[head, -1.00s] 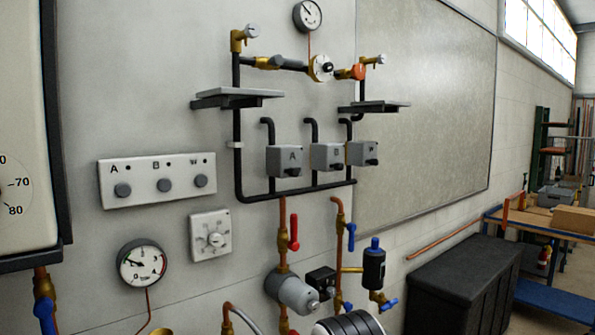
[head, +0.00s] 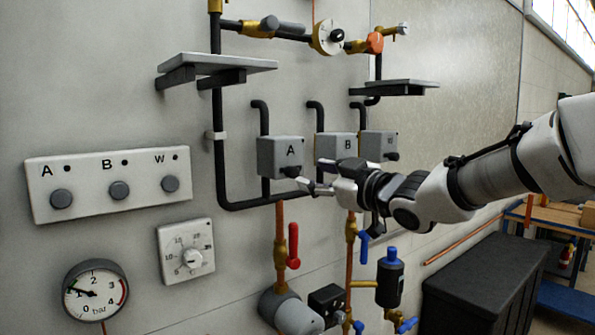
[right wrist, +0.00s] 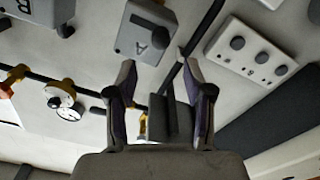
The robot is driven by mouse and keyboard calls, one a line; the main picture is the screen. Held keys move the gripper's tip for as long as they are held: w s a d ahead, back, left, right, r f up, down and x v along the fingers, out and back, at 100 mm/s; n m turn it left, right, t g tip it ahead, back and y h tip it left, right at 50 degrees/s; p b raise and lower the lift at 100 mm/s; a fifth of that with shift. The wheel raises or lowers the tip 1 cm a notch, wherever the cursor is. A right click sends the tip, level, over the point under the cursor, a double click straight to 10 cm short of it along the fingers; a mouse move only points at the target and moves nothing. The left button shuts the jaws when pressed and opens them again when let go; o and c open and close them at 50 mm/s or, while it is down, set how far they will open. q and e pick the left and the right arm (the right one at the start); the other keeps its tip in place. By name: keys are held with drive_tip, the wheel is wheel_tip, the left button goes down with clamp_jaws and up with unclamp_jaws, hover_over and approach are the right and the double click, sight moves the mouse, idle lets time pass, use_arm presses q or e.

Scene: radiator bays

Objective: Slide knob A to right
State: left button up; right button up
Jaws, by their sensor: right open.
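Grey box A (head: 279,155) is on the black pipework on the wall, with its dark knob (head: 290,171) low on its front, towards the right. My right gripper (head: 311,187) is open and empty, just below and right of that knob; contact cannot be told from the head view. My left gripper is not in view.
Box B (head: 335,147) and box W (head: 378,145) stand right of box A, partly near my arm. A panel with several round buttons (head: 119,190) is left. A shelf (head: 225,63) juts out above; a red-handled valve (head: 293,243) is below.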

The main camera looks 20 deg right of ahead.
sight(297, 172)
drive_tip(key=p+x, duration=0.1)
drive_tip(key=x, duration=0.4)
drive_tip(key=f+p+x, duration=0.1)
drive_tip(key=x, duration=0.2)
drive_tip(key=shift+w+d+p, duration=0.3)
drive_tip(key=shift+w+p, duration=0.05)
drive_tip(key=shift+w, duration=0.05)
drive_tip(key=shift+a, duration=0.15)
drive_tip(key=shift+s+a+r, duration=0.1)
drive_tip(key=shift+s+r, duration=0.1)
drive_tip(key=shift+s, duration=0.25)
drive_tip(key=shift+w+f, duration=0.15)
drive_tip(key=shift+w, duration=0.05)
clamp_jaws()
drive_tip(key=d+p, duration=0.1)
drive_tip(key=w+d+p, duration=0.1)
drive_tip(key=d, duration=0.1)
drive_tip(key=shift+w+d+r, duration=0.15)
drive_tip(key=shift+d+r, duration=0.05)
drive_tip(key=shift+d, duration=0.1)
drive_tip(key=shift+c, duration=0.9)
unclamp_jaws()
drive_tip(key=shift+f, duration=0.1)
drive_tip(key=shift+o, duration=0.9)
drive_tip(key=shift+w+d+f, duration=0.1)
drive_tip(key=shift+d, duration=0.15)
